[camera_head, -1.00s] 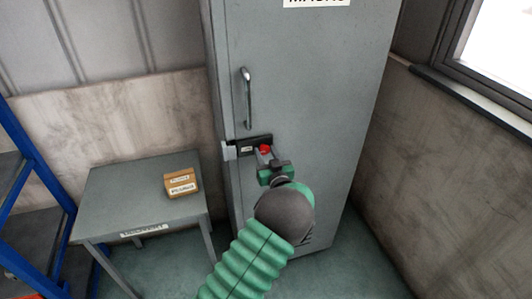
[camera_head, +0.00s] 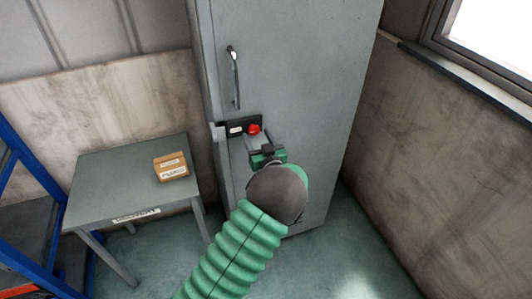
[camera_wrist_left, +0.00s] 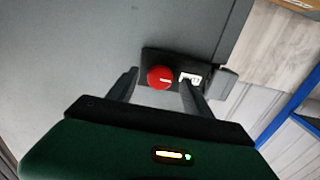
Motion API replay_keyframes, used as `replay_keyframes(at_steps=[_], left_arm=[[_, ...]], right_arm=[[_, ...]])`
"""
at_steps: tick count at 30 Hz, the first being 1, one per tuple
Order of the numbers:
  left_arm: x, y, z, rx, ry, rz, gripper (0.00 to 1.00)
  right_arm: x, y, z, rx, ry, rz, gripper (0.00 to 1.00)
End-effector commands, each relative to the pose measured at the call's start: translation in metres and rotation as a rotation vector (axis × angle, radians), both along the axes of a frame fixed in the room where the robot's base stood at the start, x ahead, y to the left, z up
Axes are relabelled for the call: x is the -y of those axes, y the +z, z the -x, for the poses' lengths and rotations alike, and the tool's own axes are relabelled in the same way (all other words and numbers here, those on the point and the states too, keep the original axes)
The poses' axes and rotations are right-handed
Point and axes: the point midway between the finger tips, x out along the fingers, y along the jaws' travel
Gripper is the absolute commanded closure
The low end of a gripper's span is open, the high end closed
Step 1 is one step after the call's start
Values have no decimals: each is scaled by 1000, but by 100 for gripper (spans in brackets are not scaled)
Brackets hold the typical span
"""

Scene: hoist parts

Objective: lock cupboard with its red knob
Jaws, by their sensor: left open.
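The grey cupboard (camera_head: 290,60) stands tall in the head view with its door shut. Its red knob (camera_head: 254,129) sits on a black lock plate (camera_head: 236,127) with a small white label, below the door handle (camera_head: 234,76). My left gripper (camera_head: 259,143) is just below and in front of the knob, its fingers apart. In the left wrist view the red knob (camera_wrist_left: 160,77) shows between the two open fingertips (camera_wrist_left: 158,82), nearer the left one, with the label to its right. I cannot tell whether a finger touches it. My right gripper is not in view.
A grey table (camera_head: 110,185) with a cardboard box (camera_head: 171,167) stands left of the cupboard. A blue rack (camera_head: 35,165) is at the far left. A wall with a window (camera_head: 495,40) is on the right. Floor (camera_head: 350,260) is clear at the lower right.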

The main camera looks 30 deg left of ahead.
Motion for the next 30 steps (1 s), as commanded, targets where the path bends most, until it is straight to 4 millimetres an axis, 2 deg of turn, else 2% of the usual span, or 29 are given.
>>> replay_keyframes(at_steps=[9,15,20,30], left_arm=[[72,-2,59,-2,-5,1,41],[104,-2,86,-1,-3,0,41],[112,-2,94,-2,-1,-1,41],[112,-1,94,-2,-1,-1,41]], right_arm=[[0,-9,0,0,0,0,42],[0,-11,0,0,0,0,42],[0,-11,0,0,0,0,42],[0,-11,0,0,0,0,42]])
